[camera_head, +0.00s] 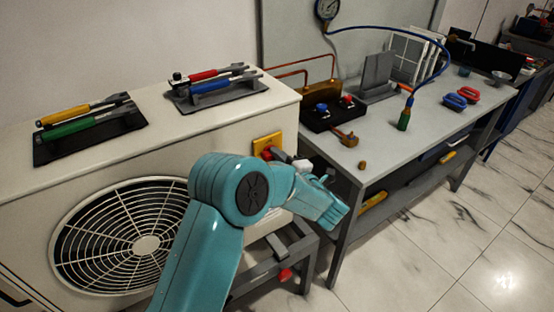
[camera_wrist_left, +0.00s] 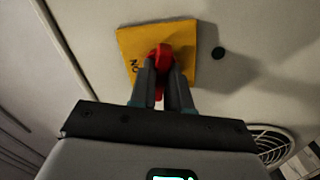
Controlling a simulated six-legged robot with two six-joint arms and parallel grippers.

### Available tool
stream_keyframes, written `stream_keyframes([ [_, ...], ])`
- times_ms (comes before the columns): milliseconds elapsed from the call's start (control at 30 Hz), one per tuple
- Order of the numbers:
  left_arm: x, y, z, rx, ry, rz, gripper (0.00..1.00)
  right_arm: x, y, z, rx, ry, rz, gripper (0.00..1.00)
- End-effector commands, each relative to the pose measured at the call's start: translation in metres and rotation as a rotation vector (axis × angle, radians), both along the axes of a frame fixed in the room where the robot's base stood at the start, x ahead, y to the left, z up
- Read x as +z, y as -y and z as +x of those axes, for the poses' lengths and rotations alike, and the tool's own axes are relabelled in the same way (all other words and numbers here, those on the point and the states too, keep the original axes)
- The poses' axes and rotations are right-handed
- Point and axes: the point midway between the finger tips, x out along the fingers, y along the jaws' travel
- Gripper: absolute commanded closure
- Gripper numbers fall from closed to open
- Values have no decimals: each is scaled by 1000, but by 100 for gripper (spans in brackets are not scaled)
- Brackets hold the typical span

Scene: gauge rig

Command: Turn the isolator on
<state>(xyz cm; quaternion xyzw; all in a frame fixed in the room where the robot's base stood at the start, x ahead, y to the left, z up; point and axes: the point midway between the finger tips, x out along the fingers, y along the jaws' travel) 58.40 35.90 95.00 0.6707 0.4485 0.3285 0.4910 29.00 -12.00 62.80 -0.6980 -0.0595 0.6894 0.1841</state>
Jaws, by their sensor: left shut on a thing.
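The isolator is a yellow plate (camera_head: 267,140) with a red knob on the right end of the white fan unit (camera_head: 150,170). In the left wrist view the yellow plate (camera_wrist_left: 186,36) appears tilted, with black "ON" lettering near its left edge, upside down. My left gripper (camera_wrist_left: 161,78) is shut on the red knob (camera_wrist_left: 161,53), one finger on each side, with red showing above and between the fingers. The knob looks about upright in that view. In the head view my teal left arm partly covers the gripper and the isolator. My right gripper is not in view.
Pliers-like tools with yellow, green, red and blue handles lie on dark trays (camera_head: 88,142) on the unit.

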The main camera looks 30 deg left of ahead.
Motion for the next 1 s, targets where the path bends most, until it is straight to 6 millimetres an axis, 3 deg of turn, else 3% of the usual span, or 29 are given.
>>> stream_keyframes([
  [467,1,1,0,-3,-419,172,100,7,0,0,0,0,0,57],
  [1000,1,1,0,-5,-885,364,100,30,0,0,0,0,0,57],
])
